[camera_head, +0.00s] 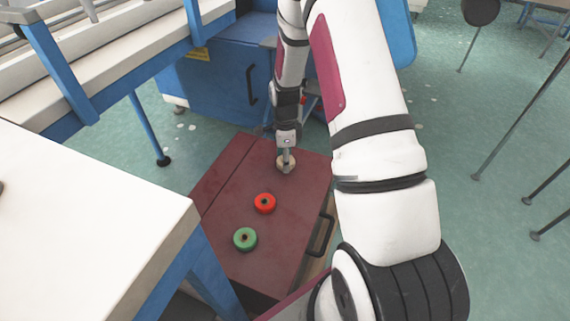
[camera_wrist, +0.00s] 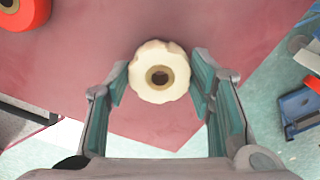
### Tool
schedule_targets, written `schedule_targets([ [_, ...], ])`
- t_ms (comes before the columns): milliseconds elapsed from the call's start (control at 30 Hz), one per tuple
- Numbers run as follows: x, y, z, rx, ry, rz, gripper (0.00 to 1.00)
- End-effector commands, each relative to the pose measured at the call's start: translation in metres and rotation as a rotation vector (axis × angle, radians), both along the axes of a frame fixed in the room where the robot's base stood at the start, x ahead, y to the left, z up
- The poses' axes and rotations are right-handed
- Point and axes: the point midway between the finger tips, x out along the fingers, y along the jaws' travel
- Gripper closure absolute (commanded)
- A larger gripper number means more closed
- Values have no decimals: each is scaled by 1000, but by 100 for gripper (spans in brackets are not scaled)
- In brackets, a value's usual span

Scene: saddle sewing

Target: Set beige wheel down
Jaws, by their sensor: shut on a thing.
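The beige wheel (camera_wrist: 143,76) has a wavy rim and a brass-coloured hub with a dark hole. It lies between the two fingers of my gripper (camera_wrist: 161,68), which is shut on it. In the head view my gripper (camera_head: 286,157) points down over the far end of the dark red cabinet top (camera_head: 235,190), with the beige wheel (camera_head: 281,166) at its tips. The wheel is at or just above the top; I cannot tell whether it touches.
A red wheel (camera_head: 265,203) and a green wheel (camera_head: 245,239) lie nearer on the same top. A white table (camera_head: 90,230) stands at the left and a blue cabinet (camera_head: 220,85) behind. Bare top lies left of the gripper.

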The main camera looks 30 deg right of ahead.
Motion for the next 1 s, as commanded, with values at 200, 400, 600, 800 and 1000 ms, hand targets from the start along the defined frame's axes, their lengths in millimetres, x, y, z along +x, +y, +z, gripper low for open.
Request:
schedule_targets([
  [200,0,0,-16,0,-1,0,85],
  [400,0,0,-17,1,0,0,85],
  [600,0,0,-19,1,0,0,31],
  [800,0,0,-19,1,0,0,31],
  [1000,0,0,-12,0,-1,0,31],
])
